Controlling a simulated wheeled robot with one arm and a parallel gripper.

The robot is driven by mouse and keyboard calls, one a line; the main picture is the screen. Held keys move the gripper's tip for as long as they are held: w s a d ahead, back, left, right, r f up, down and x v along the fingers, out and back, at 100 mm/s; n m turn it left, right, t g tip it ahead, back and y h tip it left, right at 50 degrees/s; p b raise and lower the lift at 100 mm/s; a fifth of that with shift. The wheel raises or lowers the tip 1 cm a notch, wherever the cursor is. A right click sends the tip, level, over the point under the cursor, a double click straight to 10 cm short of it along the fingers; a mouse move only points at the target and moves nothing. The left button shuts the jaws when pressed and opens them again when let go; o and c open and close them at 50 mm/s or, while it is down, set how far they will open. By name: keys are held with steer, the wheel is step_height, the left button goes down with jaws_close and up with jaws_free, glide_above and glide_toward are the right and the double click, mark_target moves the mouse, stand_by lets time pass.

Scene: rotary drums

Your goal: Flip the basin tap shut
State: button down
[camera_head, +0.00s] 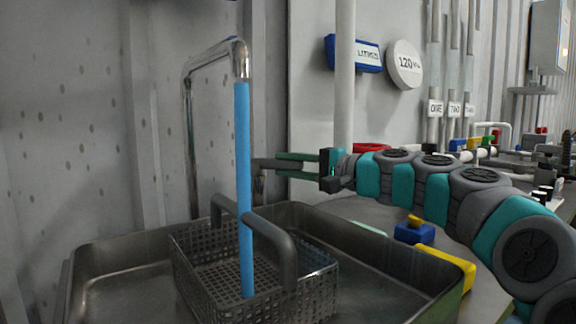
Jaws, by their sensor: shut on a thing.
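The basin tap (188,120) is a chrome gooseneck pipe behind the metal basin (95,243). A straight blue stream of water (243,180) runs from its spout down into a perforated basket. The tap's dark grey lever (262,163) sticks out to the right of the pipe, low behind the stream. My gripper (284,165) reaches in from the right with its fingers pointing left. It is shut on the lever's end, which is partly hidden between the fingers.
The perforated basket (315,290) with raised grey handles stands in the basin. A white vertical pipe (345,80) rises just behind my gripper. A blue block (414,234) and a yellow bar (450,266) lie right of the basin.

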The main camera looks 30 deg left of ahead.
mark_target(272, 165)
steer(key=shift+s, duration=0.1)
steer(key=shift+s+d+f+m+t+h+b, duration=0.15)
steer(key=shift+s+m+t+b, duration=0.1)
steer(key=shift+m+t+b, duration=0.25)
steer(key=shift+s+a+m+t+h+b, duration=0.1)
steer(key=shift+s+m+t+b, duration=0.2)
steer(key=shift+t, duration=0.4)
steer(key=shift+s+d+f+m+t+h+b, duration=0.15)
steer(key=shift+s+m+t+b, duration=0.1)
steer(key=shift+m+t+b, duration=0.25)
steer(key=shift+s+a+r+m+t+h, duration=0.1)
steer(key=shift+s+m+t+h, duration=0.15)
steer(key=shift+t, duration=0.35)
steer(key=shift+s+r+m+t+h, duration=0.15)
steer(key=shift+m+t, duration=0.2)
steer(key=shift+t, duration=0.25)
steer(key=m+t+h, duration=0.1)
steer(key=s+m+t, duration=0.1)
steer(key=t, duration=0.1)
steer(key=shift+s+a+r+h+p, duration=0.1)
steer(key=shift+h+p, duration=0.25)
steer(key=shift+h, duration=0.05)
steer(key=shift+s+a+m+t+h+p, duration=0.1)
steer(key=shift+s+m+t+h+p, duration=0.25)
steer(key=shift+m+t+h, duration=0.35)
steer(key=c, duration=0.7)
jaws_free()
